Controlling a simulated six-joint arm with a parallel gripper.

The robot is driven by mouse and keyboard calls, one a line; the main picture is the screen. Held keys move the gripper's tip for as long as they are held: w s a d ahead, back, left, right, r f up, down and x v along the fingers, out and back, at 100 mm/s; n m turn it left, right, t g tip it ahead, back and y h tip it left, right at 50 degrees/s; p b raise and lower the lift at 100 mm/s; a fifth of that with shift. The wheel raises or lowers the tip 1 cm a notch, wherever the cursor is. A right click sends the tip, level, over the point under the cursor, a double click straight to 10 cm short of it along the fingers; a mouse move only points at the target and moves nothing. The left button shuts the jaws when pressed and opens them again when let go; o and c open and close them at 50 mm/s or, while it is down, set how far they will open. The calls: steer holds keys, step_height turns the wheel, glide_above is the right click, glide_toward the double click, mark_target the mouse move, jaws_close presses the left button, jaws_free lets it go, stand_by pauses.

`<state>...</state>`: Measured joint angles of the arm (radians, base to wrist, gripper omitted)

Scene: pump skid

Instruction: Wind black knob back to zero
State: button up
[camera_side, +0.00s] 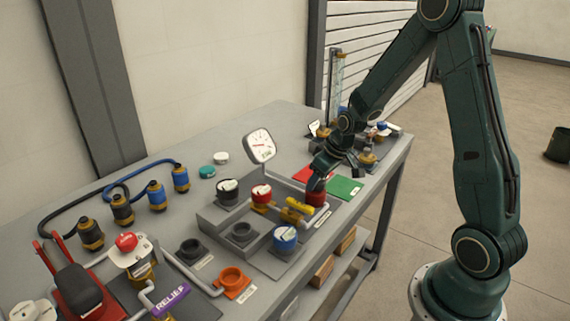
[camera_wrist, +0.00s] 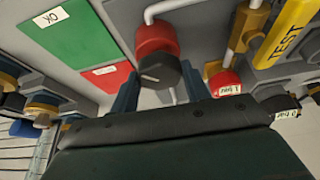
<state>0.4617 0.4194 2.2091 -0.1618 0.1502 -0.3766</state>
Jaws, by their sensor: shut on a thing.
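The black knob (camera_wrist: 160,70) has a pale pointer line on its face and sits on a red round body (camera_wrist: 155,37). In the wrist view my gripper (camera_wrist: 159,84) has one blue finger on each side of the knob and is shut on it. In the side view my gripper (camera_side: 319,184) reaches down onto the red body (camera_side: 316,199), and its fingers hide the knob there. The scale around the knob is not readable. A white dial gauge (camera_side: 261,146) with a red needle stands behind.
A yellow TEST handle (camera_wrist: 284,32) and a red cap marked 1 bar (camera_wrist: 225,84) are close beside my gripper. Red (camera_wrist: 105,76) and green (camera_wrist: 62,32) plates lie on the other side. A blue-sided canister (camera_side: 285,238) stands toward the front.

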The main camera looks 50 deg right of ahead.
steer(key=m, duration=0.2)
steer(key=m+h, duration=0.1)
steer(key=m, duration=0.1)
steer(key=shift+a+h, duration=0.15)
steer(key=shift+h, duration=0.15)
steer(key=m+g+h, duration=0.1)
steer(key=m, duration=0.3)
steer(key=shift+w, duration=0.1)
steer(key=shift+m, duration=0.3)
steer(key=o, duration=1)
steer(key=shift+a+r, duration=0.1)
steer(key=shift+r, duration=0.1)
steer(key=shift+a+v, duration=0.1)
steer(key=shift+v, duration=3.25)
steer(key=shift+a+v, duration=0.15)
steer(key=shift+v, duration=3.25)
steer(key=shift+w, duration=0.15)
